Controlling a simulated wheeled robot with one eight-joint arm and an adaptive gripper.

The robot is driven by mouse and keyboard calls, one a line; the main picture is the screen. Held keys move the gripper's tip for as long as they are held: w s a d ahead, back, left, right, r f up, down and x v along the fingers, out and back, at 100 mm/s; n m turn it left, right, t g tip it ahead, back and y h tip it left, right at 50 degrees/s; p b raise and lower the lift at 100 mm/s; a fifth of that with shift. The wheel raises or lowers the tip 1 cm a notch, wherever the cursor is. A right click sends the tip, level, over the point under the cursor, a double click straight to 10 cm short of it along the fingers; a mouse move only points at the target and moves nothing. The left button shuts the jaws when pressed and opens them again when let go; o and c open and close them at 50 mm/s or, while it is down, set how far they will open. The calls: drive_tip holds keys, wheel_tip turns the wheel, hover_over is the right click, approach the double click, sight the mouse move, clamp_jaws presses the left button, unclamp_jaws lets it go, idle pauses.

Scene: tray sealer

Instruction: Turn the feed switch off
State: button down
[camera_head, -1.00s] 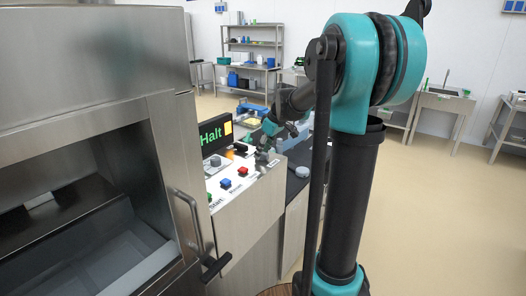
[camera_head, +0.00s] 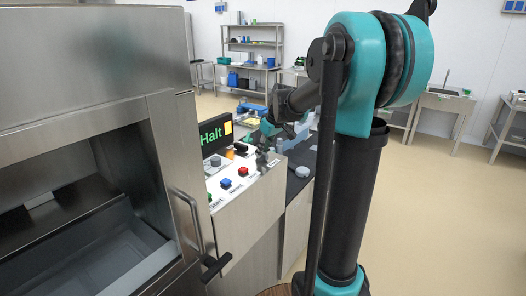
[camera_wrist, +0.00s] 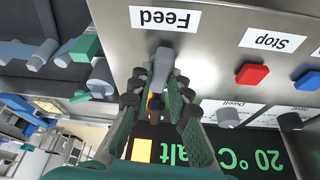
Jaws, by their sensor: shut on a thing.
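The feed switch (camera_wrist: 161,66) is a grey lever on the metal panel in the wrist view, beside the white label "Feed" (camera_wrist: 165,19), which appears upside down. My gripper (camera_wrist: 159,84) has its two green and black fingers on either side of the lever, shut on it. In the head view my gripper (camera_head: 264,154) is at the far right end of the white-topped control panel (camera_head: 216,182). The switch is hard to make out there behind the fingers.
A red Stop button (camera_wrist: 252,75) and a blue button (camera_wrist: 307,81) sit beside the switch. A grey Dwell knob (camera_wrist: 228,118) and the display (camera_head: 215,134) reading "Halt" are close by. The sealer's door handle (camera_head: 190,222) stands nearer the camera.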

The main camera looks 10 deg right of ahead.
drive_tip(key=m+h, duration=0.1)
drive_tip(key=m, duration=0.3)
drive_tip(key=shift+a+t+h, duration=0.15)
drive_tip(key=shift+t+h, duration=0.15)
drive_tip(key=shift+h, duration=0.1)
drive_tip(key=m+h, duration=0.1)
drive_tip(key=m, duration=0.3)
drive_tip(key=shift+a, duration=0.15)
drive_tip(key=m+h, duration=0.2)
drive_tip(key=m, duration=0.2)
drive_tip(key=shift+m, duration=0.3)
drive_tip(key=shift+a+m+g+h, duration=0.1)
drive_tip(key=shift+m+g+h, duration=0.45)
drive_tip(key=shift+m, duration=1.15)
drive_tip(key=c, duration=1.4)
unclamp_jaws()
drive_tip(key=shift+c, duration=0.2)
